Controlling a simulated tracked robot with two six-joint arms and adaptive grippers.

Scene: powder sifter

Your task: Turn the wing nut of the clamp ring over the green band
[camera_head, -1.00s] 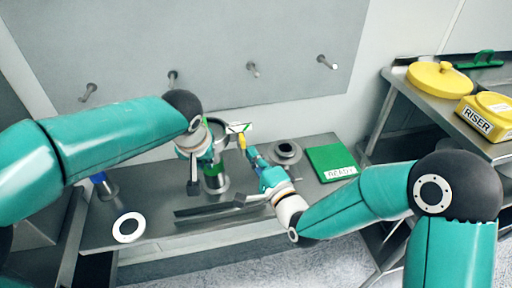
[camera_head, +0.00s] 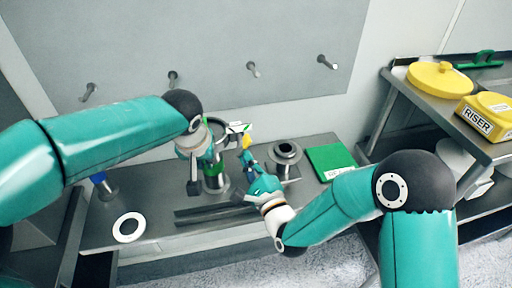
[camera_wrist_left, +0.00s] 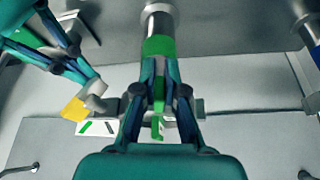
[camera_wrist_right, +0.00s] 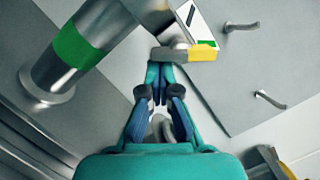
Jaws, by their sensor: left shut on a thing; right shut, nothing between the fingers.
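The upright metal tube with the green band (camera_wrist_right: 78,50) stands on the bench and also shows in the left wrist view (camera_wrist_left: 158,47). A grey clamp ring (camera_wrist_right: 146,12) sits by its upper end, partly hidden. Its wing nut has a yellow end (camera_wrist_right: 203,53) beside a white card (camera_wrist_right: 198,27); the yellow also shows in the head view (camera_head: 247,142).
A flanged metal part (camera_head: 286,152) and a green mat (camera_head: 328,160) lie to the right on the bench. A white ring (camera_head: 128,227) lies at the left. Grey bars lie along the bench front. Pegs stick out of the wall panel behind. A yellow lid (camera_head: 440,78) sits on the right shelf.

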